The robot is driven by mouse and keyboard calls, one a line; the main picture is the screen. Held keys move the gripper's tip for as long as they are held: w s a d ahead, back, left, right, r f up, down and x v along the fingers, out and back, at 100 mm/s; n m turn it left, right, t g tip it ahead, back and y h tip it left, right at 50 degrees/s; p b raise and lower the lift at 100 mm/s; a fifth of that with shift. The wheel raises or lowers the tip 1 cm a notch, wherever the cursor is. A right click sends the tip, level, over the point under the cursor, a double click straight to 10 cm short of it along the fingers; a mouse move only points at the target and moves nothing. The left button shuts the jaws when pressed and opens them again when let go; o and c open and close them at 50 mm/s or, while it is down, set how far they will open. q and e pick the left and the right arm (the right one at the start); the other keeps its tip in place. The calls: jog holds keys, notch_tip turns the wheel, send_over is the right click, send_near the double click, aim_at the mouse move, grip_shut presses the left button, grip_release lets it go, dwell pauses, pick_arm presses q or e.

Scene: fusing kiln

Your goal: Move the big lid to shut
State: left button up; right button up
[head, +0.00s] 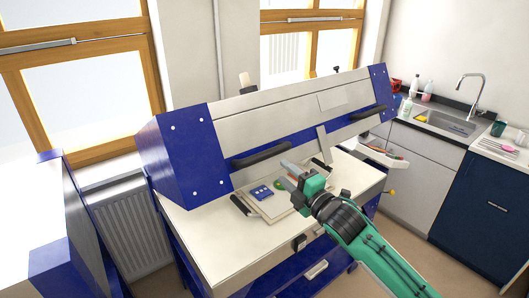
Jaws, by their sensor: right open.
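The big lid (290,105) is a long pale grey panel between blue end pieces, raised above the white top of the kiln body (205,232). Two black bar handles lie along its lower front edge, a left handle (262,155) and a right handle (367,113). My right gripper (291,174), on a green and black arm, is open below the lid, over the work surface, to the right of and lower than the left handle. It appears apart from the handle. My left gripper is not in view.
Under the lid lie a pale board (272,211), a small blue item (261,192), a green ring (281,184) and a black item (241,206). Another blue and white unit (55,255) stands at left. A sink (445,123) and counter are at right.

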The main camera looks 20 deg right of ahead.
aim_at(267, 158)
jog(key=p+x, duration=0.3)
jog(key=x, duration=0.7)
jog(key=shift+w+a, duration=0.15)
jog(key=shift+w, duration=0.05)
jog(key=shift+c, duration=0.4)
jog(key=shift+f, duration=0.1)
grip_shut()
